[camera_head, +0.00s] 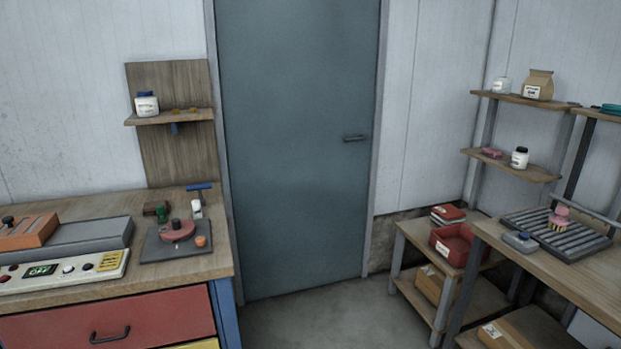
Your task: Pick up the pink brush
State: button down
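A small pink brush-like thing (559,218) stands on the dark slatted rack (518,217) on the right workbench. It has a rounded pink top and a paler lower part, and looks upright. It is small in the view, so its details are hard to tell. Another flat pink item (491,153) lies on the lower wall shelf above; I cannot tell what it is. My gripper is not in view.
The right workbench (590,272) also holds a grey-blue box (520,241). A low shelf unit with a red bin (453,246) stands left of it. A left bench (75,295) holds equipment. The floor (335,318) before the closed door (295,140) is clear.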

aim_at(558, 223)
jog(key=z, duration=4.4)
jog(key=i, duration=0.1)
jog(key=u, duration=3.1)
